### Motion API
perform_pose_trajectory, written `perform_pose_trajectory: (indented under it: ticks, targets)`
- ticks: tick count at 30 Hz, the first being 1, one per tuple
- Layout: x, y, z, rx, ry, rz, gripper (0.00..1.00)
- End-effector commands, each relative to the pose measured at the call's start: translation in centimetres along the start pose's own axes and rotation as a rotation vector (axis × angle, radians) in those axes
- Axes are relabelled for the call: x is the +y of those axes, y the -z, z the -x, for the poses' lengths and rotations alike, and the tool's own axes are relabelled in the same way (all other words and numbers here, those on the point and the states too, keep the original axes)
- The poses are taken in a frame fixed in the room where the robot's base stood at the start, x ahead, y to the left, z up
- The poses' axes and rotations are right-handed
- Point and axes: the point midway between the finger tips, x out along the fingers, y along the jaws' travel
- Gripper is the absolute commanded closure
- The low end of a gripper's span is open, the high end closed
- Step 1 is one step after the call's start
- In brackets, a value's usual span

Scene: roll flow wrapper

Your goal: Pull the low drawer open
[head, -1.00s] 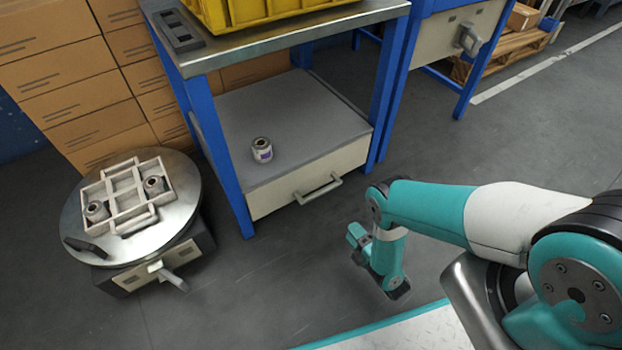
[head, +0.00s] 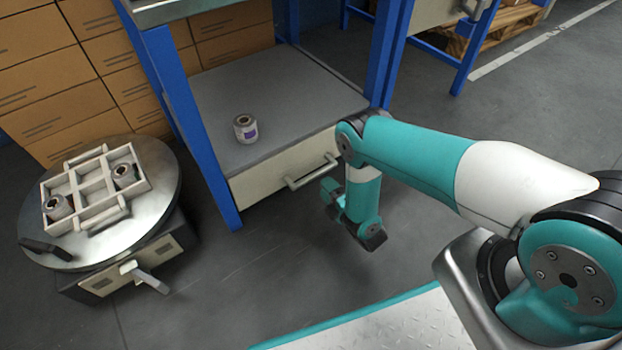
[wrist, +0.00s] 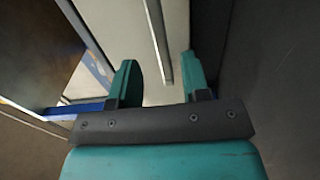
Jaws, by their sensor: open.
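The low drawer (head: 262,186) has a plain beige front under the grey shelf of the blue-legged bench, and it looks shut. Its pale bar handle (head: 313,172) sits on the front. My gripper (head: 328,190) is just in front of the right part of the drawer, close to the handle. In the wrist view the teal fingers of my gripper (wrist: 158,68) are apart, with the handle bar (wrist: 157,35) running into the space between them. The fingers are not closed on it. Whether either finger touches the bar cannot be told.
A round turntable (head: 160,180) with a white divided tray (head: 97,190) and a projecting lever stands at left. Blue bench legs (head: 185,110) flank the drawer. The floor in front is clear.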

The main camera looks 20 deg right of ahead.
Motion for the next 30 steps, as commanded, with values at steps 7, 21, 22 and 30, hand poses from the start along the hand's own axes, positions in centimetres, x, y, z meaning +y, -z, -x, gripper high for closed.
perform_pose_trajectory:
  ticks: [7, 21, 22, 30]
  targets:
    - [-0.4, -0.1, -5.3, -0.001, -0.003, 0.001, 0.57]
    - [0.0, -0.1, -8.2, -0.002, 0.002, 0.0, 0.57]
    - [0.0, -0.1, -8.2, -0.002, 0.002, 0.0, 0.57]
    - [0.0, -0.1, -8.2, -0.002, 0.002, 0.0, 1.0]
